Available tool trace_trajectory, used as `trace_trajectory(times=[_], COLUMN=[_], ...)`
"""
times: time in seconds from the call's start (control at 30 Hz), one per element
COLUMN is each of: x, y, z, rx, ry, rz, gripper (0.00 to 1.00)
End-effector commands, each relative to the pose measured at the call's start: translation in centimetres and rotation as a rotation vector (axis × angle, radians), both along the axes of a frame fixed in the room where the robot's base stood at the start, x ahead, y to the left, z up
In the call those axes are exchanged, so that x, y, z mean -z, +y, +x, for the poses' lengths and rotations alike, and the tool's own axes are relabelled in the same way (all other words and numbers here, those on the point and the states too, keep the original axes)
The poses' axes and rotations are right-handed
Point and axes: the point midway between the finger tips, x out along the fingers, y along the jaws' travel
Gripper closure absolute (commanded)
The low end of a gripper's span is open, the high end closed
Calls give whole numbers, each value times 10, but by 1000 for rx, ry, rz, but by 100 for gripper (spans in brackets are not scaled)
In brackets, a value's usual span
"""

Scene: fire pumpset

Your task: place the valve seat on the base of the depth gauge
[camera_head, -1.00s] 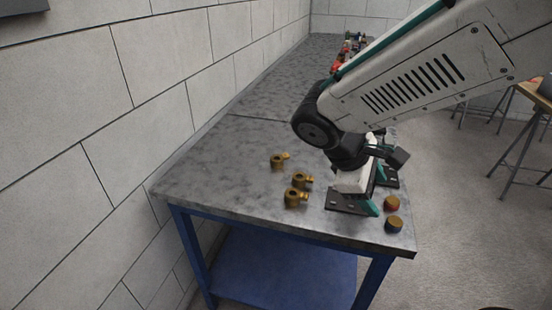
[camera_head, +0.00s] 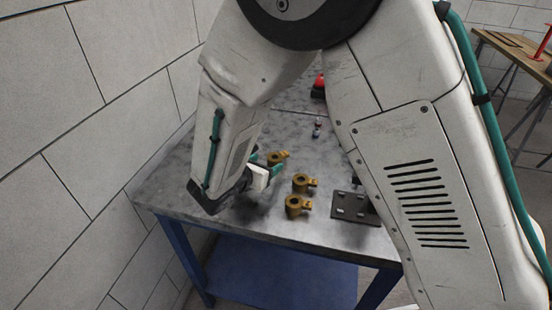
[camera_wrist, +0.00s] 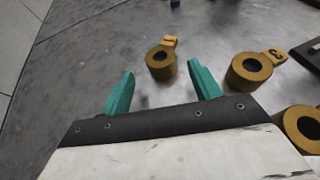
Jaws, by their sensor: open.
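Three brass-coloured rings with side tabs, which look like the valve seats, lie on the grey table: a back one (camera_head: 277,157), a middle one (camera_head: 304,183) and a front one (camera_head: 297,206). In the wrist view the back ring (camera_wrist: 159,66) has a marked tab and lies just beyond the fingertips, roughly between them. The middle ring (camera_wrist: 248,72) and part of the front ring (camera_wrist: 303,128) are to its right. My gripper (camera_head: 266,164) is open and empty, with teal fingers apart (camera_wrist: 160,70). A dark plate with holes (camera_head: 352,207), apparently the depth gauge's base, is partly hidden by my arm.
The grey table (camera_head: 180,180) has free room at its left. A white tiled wall (camera_head: 90,130) runs close along that side. A red object (camera_head: 318,84) and a small bottle-like item (camera_head: 317,127) stand farther back. My arm covers the table's right part.

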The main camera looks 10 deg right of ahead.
Motion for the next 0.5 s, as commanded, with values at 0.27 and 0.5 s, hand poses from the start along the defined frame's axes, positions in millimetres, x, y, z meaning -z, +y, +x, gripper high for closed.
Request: trace_trajectory(times=[0.27, 0.5], x=[14, 15], y=[-26, -28], z=[28, 31], rx=[6, 6], ry=[0, -1], rz=[0, 1], gripper=[38, 38])
